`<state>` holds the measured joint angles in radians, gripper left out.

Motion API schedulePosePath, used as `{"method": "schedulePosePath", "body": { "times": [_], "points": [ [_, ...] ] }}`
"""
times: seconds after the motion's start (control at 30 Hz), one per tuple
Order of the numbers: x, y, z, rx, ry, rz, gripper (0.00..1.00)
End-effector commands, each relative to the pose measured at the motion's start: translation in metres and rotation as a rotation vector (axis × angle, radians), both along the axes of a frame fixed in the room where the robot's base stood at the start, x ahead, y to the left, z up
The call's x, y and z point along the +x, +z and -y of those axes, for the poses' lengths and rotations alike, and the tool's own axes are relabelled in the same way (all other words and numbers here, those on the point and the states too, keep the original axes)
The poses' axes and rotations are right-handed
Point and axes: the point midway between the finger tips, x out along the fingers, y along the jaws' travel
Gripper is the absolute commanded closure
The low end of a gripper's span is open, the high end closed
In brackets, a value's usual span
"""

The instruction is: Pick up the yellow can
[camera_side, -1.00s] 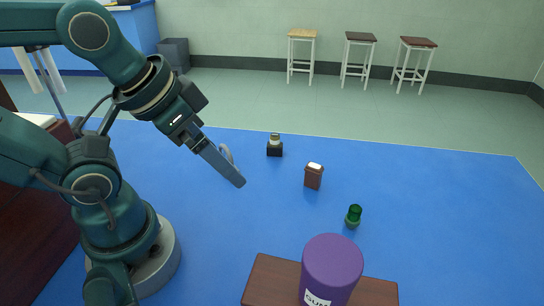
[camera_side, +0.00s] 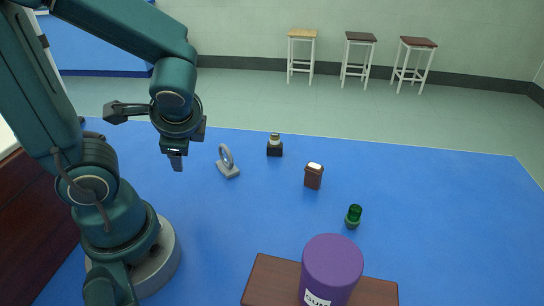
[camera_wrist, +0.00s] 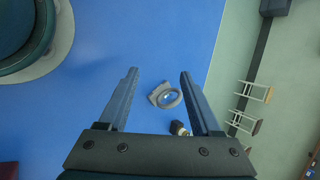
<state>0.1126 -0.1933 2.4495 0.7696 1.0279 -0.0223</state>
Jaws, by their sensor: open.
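I see no yellow can in either view. The can that shows in the side view is purple (camera_side: 332,268), with a white label at its lower front, and stands upright at the wooden board. My gripper (camera_side: 177,164) is above the left part of the blue table, apart from every object. In the wrist view my gripper (camera_wrist: 158,74) has its two fingers wide apart with nothing held. A grey ring on a small base (camera_wrist: 158,92) shows between the fingers, on the table below; it also stands in the side view (camera_side: 228,168).
A brown bottle with a white cap (camera_side: 313,176), a small green item (camera_side: 353,216) and a black-based item (camera_side: 274,150) stand mid-table. A wooden board (camera_side: 264,280) lies at the front. The right of the blue table (camera_side: 450,220) is clear. Stools stand on the floor behind.

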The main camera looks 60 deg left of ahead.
Motion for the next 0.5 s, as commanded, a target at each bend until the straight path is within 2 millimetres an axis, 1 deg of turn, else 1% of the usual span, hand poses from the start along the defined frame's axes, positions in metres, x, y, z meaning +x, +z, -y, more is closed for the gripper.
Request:
{"method": "schedulePosePath", "body": {
  "times": [0.03,0.1,0.17,0.23,0.3,0.37,0.43,0.5],
  "points": [
    [0.004,-0.001,-0.014,0.092,-0.072,-0.078,0.35],
    [0.014,0.001,-0.033,0.221,-0.182,-0.167,0.35],
    [0.026,0.004,-0.046,0.329,-0.284,-0.238,0.35],
    [0.045,0.006,-0.057,0.449,-0.412,-0.314,0.35],
    [0.067,0.005,-0.063,0.561,-0.550,-0.383,0.35],
    [0.088,0.003,-0.064,0.652,-0.676,-0.435,0.35],
    [0.113,-0.004,-0.060,0.750,-0.828,-0.486,0.35],
    [0.137,-0.014,-0.051,0.833,-0.987,-0.525,0.35]
  ]
}}
